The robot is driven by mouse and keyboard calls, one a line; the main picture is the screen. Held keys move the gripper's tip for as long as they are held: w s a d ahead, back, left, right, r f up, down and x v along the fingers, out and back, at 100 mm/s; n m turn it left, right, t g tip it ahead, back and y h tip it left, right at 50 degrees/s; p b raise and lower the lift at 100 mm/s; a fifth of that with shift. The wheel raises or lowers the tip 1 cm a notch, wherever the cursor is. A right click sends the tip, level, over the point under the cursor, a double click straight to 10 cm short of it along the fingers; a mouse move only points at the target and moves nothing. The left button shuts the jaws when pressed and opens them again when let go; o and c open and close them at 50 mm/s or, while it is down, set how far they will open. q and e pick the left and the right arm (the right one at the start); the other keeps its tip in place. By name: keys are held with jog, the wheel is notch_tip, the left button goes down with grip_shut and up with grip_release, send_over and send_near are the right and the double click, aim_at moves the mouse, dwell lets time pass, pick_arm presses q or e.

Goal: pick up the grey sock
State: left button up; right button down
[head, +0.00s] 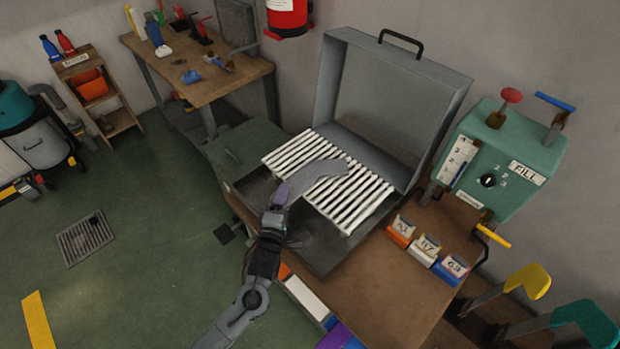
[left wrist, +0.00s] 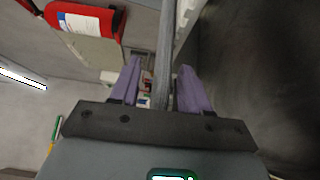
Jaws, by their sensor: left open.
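The grey sock (head: 318,172) lies across the white slatted rack (head: 350,210) of the open metal case, its narrower end toward my left gripper. My left gripper (head: 281,193) has purple fingers and sits at that near left end of the sock, overlapping it in the head view. In the left wrist view the purple fingers (left wrist: 160,88) are apart. A grey strip that looks like the sock (left wrist: 164,55) runs between them, with gaps showing beside it. Contact with the fingers cannot be made out. My right gripper is not in view.
The case's raised lid (head: 385,110) stands behind the rack. A green machine marked FILL (head: 500,165) is at the right, with several numbered boxes (head: 425,250) in front. A wooden workbench (head: 215,80) stands at the back left. The brown tabletop is clear before the boxes.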

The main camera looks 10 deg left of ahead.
pick_arm(q)
jog(key=shift+w, duration=0.7)
grip_shut()
